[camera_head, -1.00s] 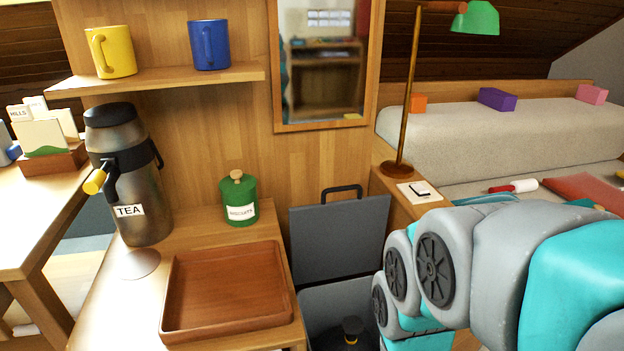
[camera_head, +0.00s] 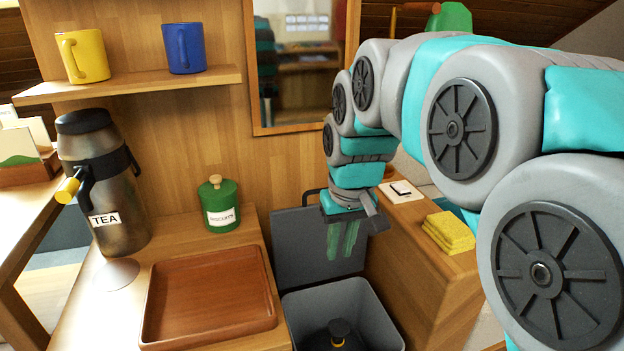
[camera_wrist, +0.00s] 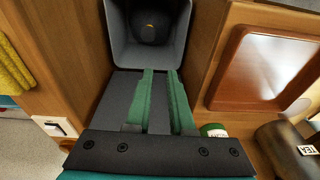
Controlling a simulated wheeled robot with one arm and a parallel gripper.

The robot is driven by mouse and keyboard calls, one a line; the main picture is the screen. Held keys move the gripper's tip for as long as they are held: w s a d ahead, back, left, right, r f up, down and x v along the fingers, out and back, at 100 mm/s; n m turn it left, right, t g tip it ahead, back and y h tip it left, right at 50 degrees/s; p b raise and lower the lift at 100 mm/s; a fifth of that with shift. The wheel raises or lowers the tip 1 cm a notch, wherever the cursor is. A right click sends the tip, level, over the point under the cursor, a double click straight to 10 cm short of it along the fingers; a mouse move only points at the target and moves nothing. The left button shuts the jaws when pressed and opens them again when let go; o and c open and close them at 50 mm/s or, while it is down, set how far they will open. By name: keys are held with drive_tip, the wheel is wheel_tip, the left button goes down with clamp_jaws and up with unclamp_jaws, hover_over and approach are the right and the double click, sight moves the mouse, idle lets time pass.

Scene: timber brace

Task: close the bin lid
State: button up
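The bin (camera_head: 372,312) is a grey open-topped box between the wooden counter and a wooden cabinet. Its lid (camera_head: 298,248) is a flat dark grey panel standing raised at the bin's back edge, with a dark handle at its top, partly hidden by my arm. My gripper (camera_head: 343,252) points down in front of the lid's right part, above the back of the bin. In the wrist view its two green fingers (camera_wrist: 160,72) are apart with nothing between them. The lid (camera_wrist: 115,100) lies behind them there, and the bin (camera_wrist: 178,48) opens beyond the tips. I cannot tell whether the fingers touch the lid.
A dark object with a knob (camera_head: 340,328) sits inside the bin. A brown tray (camera_head: 208,295), green biscuit jar (camera_head: 219,205) and tea urn (camera_head: 103,185) stand on the counter at left. Yellow cloths (camera_head: 449,232) lie on the cabinet at right. A mirror (camera_head: 300,75) hangs behind.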

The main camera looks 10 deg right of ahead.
drive_tip(key=w+r+t, duration=0.1)
drive_tip(key=w+r, duration=0.2)
drive_tip(key=w, duration=0.3)
drive_tip(key=w+d+r+t, duration=0.1)
drive_tip(key=w+r, duration=0.2)
drive_tip(key=w, duration=0.4)
drive_tip(key=w+r+t, duration=0.1)
drive_tip(key=w+r, duration=0.2)
drive_tip(key=w, duration=0.3)
drive_tip(key=shift+w+d+r+b, duration=0.15)
drive_tip(key=shift+w+d+b, duration=0.15)
drive_tip(key=shift+w+b, duration=0.05)
clamp_jaws()
drive_tip(key=p+x, duration=0.1)
drive_tip(key=x, duration=0.9)
drive_tip(key=s, duration=0.1)
drive_tip(key=s+r, duration=0.1)
drive_tip(key=s, duration=0.1)
drive_tip(key=shift+s+d+r, duration=0.1)
drive_tip(key=shift+s, duration=0.2)
drive_tip(key=shift+s+t, duration=0.15)
drive_tip(key=shift+t, duration=0.15)
